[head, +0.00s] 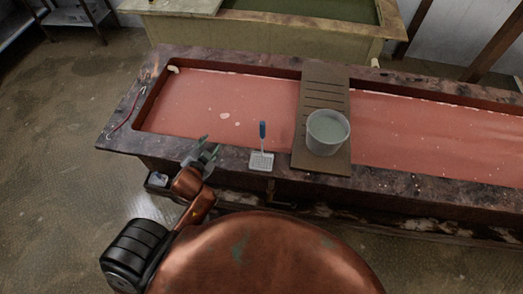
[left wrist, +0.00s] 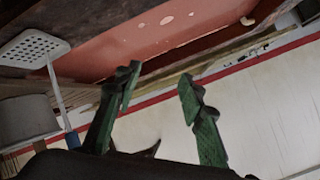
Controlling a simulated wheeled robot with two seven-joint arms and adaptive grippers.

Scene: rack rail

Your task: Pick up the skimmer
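The skimmer (head: 261,161) has a flat, light, perforated head and a blue handle. In the head view its head is at the near rim of the long trough, with the handle pointing away over the red surface. In the left wrist view the skimmer (left wrist: 33,48) is at the left, its blue handle partly hidden behind a finger. My left gripper (head: 208,152) is over the near rim, left of the skimmer and apart from it. Its green fingers (left wrist: 160,78) are spread with nothing between them. My right gripper is not in view.
The trough (head: 125,131) holds red liquid (head: 205,100). A brown slotted board (head: 325,88) lies across it, right of the skimmer, with a grey bucket (head: 328,133) on it. Another tank (head: 170,30) stands behind.

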